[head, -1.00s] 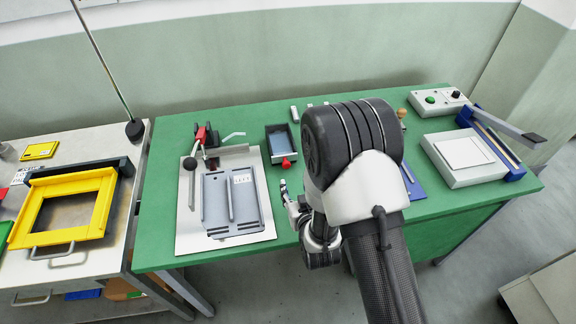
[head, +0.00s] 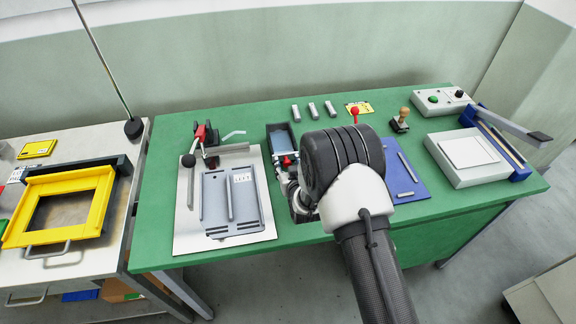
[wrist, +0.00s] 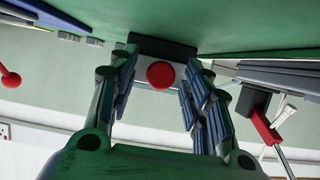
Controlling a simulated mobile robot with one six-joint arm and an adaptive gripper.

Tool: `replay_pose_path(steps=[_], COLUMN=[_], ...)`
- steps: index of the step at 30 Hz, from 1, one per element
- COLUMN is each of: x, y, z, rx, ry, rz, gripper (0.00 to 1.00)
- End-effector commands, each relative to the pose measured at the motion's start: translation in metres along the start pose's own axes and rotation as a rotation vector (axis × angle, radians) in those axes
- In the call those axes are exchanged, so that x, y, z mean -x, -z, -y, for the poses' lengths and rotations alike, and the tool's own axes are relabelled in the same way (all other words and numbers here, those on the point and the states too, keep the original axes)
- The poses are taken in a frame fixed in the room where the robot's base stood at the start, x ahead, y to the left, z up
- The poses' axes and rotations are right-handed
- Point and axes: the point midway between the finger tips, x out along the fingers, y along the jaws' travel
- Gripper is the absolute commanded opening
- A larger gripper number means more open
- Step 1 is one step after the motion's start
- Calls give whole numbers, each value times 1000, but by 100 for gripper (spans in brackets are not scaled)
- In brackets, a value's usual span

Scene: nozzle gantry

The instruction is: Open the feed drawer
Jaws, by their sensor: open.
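The feed drawer (head: 270,141) is a small dark grey box with a blue-grey inside, on the green table in the head view. Its red knob (head: 287,160) faces the front of the table. In the wrist view the round red knob (wrist: 160,75) sits on a pale front panel, centred between the fingers. My gripper (wrist: 158,85) is open, with one finger on each side of the knob and visible gaps on both sides. In the head view my gripper (head: 285,172) is just in front of the drawer, partly hidden by my arm.
A grey plate fixture (head: 232,203) with a red-handled clamp (head: 202,133) stands close on the left. A blue plate (head: 406,178) lies right of my arm. Several small grey blocks (head: 312,109) and a wooden-handled stamp (head: 401,120) are behind. Bare green table lies behind the drawer.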

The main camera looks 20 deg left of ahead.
Motion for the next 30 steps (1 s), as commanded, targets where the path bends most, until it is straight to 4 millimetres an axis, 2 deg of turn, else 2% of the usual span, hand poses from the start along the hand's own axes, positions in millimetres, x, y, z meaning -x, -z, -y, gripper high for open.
replay_pose_path(steps=[4,24,30], x=[0,0,0], y=[0,0,0], z=[0,0,0], rx=[0,0,0], ry=[0,0,0], rz=[0,0,0], gripper=[44,0,0])
